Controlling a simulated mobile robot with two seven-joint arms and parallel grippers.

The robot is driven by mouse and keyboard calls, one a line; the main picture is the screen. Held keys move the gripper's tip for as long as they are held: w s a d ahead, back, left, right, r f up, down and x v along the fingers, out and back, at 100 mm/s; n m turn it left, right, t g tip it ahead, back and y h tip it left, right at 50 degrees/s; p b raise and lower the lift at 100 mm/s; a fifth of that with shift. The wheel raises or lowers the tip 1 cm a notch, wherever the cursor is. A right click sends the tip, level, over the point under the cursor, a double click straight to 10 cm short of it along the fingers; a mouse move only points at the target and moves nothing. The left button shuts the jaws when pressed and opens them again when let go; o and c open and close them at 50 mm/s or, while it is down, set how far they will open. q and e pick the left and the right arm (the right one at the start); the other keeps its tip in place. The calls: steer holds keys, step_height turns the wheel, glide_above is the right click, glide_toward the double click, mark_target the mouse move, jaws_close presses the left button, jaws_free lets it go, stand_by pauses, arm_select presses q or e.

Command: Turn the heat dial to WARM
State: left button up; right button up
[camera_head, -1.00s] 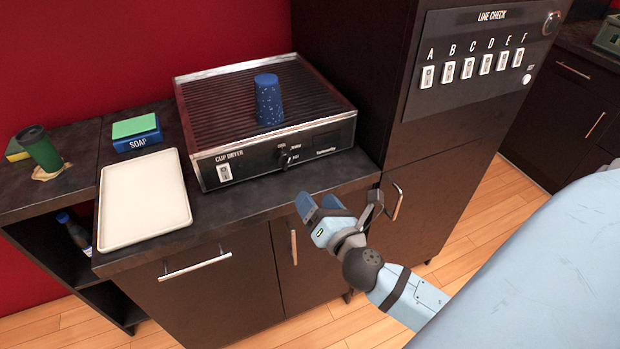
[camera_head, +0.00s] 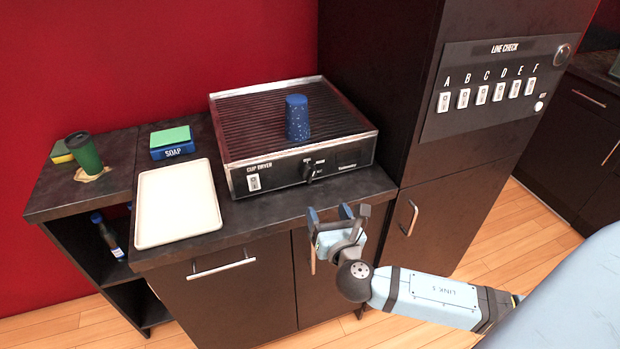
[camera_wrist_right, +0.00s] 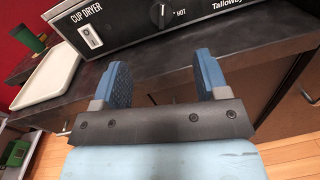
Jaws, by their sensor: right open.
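The heat dial (camera_head: 307,171) is a black knob on the front panel of the cup dryer (camera_head: 240,182). In the right wrist view the dial (camera_wrist_right: 161,14) sits at the top, with a white pointer line near upright and the label HOT to its right. The WARM label cannot be read in either view. My right gripper (camera_head: 328,212) is open and empty, in front of the counter and below the dial. In the right wrist view its two blue fingers (camera_wrist_right: 164,76) stand apart, pointing toward the panel, with the dial beyond the gap. My left gripper is not in view.
A blue speckled cup (camera_head: 297,118) stands on the dryer's ribbed top. The tall cabinet with the LINE CHECK panel (camera_head: 497,85) stands at right.

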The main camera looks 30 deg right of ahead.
mark_target(311, 176)
steer(key=x, duration=1.3)
steer(key=shift+w+d+f+p, duration=0.1)
steer(key=shift+p, duration=0.2)
steer(key=c, duration=0.9)
